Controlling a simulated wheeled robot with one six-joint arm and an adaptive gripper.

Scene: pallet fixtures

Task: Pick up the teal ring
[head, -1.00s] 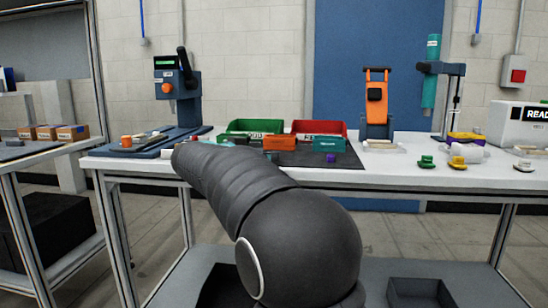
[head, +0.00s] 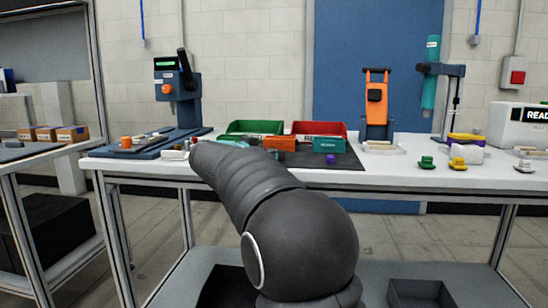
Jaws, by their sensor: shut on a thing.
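I cannot make out a teal ring in the head view. My dark arm reaches forward over the workbench (head: 400,178) and covers part of its front left. My gripper is hidden beyond the end of the arm, so its jaws and anything between them do not show.
A small purple piece (head: 331,159) lies in front. A blue press (head: 178,92) stands left, an orange clamp fixture (head: 376,97) right. Small green (head: 426,163) and yellow (head: 457,163) pieces sit farther right.

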